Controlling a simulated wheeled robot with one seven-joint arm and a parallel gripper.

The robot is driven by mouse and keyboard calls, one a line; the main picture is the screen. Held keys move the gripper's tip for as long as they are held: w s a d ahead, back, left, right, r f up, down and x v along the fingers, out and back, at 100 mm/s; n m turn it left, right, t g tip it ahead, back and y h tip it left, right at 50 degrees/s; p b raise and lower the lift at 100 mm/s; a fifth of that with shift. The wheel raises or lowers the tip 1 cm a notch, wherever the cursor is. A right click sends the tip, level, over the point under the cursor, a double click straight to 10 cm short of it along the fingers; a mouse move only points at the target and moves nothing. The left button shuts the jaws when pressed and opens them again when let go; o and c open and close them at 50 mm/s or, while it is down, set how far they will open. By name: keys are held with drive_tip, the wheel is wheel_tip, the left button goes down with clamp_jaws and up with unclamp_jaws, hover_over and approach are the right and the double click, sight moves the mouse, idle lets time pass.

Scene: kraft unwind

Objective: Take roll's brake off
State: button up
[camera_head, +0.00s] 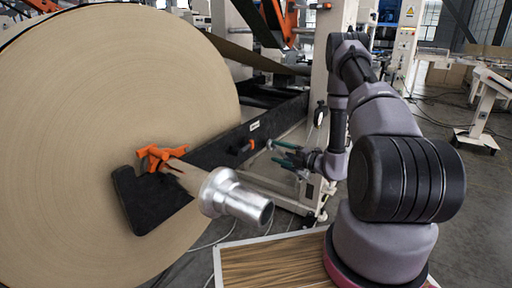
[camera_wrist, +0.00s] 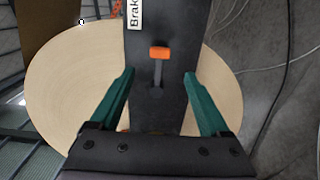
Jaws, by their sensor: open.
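The brake lever (camera_wrist: 159,54) has an orange tip on a short grey stem, set on a dark arm beside a white label of which "Brak" is readable. In the head view the lever's orange end (camera_head: 248,145) shows on the dark arm (camera_head: 215,148) that reaches to the roll's core. The large kraft roll (camera_head: 110,90) fills the left of the head view and shows behind the arm in the wrist view (camera_wrist: 60,85). My gripper (camera_head: 274,152) is open, its teal fingers pointing at the lever. In the wrist view the fingers (camera_wrist: 159,73) stand either side of the lever, apart from it.
A metal core chuck (camera_head: 232,195) sticks out of the roll's centre, with an orange clamp (camera_head: 158,157) beside it. A white machine post (camera_head: 335,60) stands behind my gripper. A shallow brown-lined tray (camera_head: 265,265) lies below. Open floor is at the right.

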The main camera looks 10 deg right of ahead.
sight(253, 145)
drive_tip(key=x, duration=1)
drive_tip(key=shift+w+a, duration=0.15)
drive_tip(key=shift+a, duration=0.05)
clamp_jaws()
idle(1.1)
